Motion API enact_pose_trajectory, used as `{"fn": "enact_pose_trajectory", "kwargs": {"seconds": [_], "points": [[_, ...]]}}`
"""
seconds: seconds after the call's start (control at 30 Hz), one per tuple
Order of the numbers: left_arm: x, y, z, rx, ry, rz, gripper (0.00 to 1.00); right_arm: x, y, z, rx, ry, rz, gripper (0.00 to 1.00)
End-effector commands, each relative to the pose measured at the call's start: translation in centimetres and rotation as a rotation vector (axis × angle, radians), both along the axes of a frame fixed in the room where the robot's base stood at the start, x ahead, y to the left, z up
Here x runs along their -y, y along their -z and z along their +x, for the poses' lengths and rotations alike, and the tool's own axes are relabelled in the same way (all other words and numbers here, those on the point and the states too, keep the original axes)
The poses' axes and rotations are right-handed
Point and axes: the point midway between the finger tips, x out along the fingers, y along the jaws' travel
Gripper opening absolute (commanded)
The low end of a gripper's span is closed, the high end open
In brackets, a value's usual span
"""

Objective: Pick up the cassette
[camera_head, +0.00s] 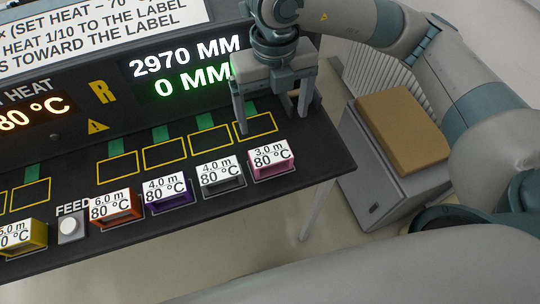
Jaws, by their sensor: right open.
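Several cassettes stand in a row along the front edge of the dark bench. From right to left they are a pink cassette (272,172) labelled 3.0 m 80 °C, a dark grey one (223,186) labelled 4.0 m, a purple one (170,203) labelled 4.0 m, an orange one (116,219) labelled 6.0 m, and a yellow one (22,246) cut by the left edge. My right gripper (272,119) is open, fingers down, around the rightmost yellow-outlined rectangle, behind the pink cassette and apart from it. I see no cassette between its fingers. My left gripper is out of view.
A white FEED button (69,226) sits between the yellow and orange cassettes. A display (185,70) behind reads 2970 MM and 0 MM; another (35,113) reads 80 °C. Right of the bench stands a grey cabinet (375,175) with a brown box (402,128) on it.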

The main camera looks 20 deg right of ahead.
Motion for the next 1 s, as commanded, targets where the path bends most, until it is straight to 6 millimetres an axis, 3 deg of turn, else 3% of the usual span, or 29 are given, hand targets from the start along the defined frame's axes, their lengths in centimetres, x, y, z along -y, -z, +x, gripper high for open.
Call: {"fn": "enact_pose_trajectory", "kwargs": {"seconds": [0.47, 1.0], "points": [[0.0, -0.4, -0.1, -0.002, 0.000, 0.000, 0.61, -0.1, 1.3, -0.1, -0.006, -0.003, 0.004, 0.88], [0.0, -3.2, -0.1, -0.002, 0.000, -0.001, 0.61, 0.0, 10.0, -0.2, -0.008, -0.002, 0.003, 0.88]]}}
